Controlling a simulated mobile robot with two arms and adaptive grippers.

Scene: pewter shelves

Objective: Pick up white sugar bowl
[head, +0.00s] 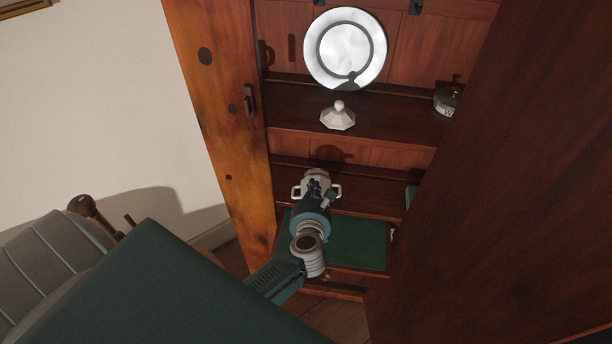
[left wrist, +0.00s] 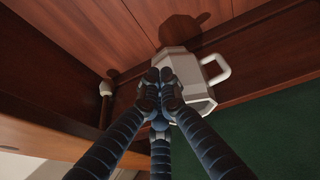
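The white sugar bowl (head: 317,174) is faceted, with a handle on each side, and is at the lower shelf of the cabinet. It also shows in the left wrist view (left wrist: 180,62), with one handle at its right. My left gripper (head: 315,190) is at the bowl's near side. Its dark fingers (left wrist: 160,88) come together at the tips against the bowl and look shut on it. The fingers hide the exact contact and part of the bowl. I cannot tell whether the bowl touches the shelf. My right gripper is not in view.
A white faceted lid (head: 338,118) and a white plate (head: 346,50) are on the shelf above. A small round tin (head: 446,100) stands at its right. A green surface (head: 355,240) lies below the bowl. The left door (head: 222,90) and right dark panel (head: 500,190) flank the opening.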

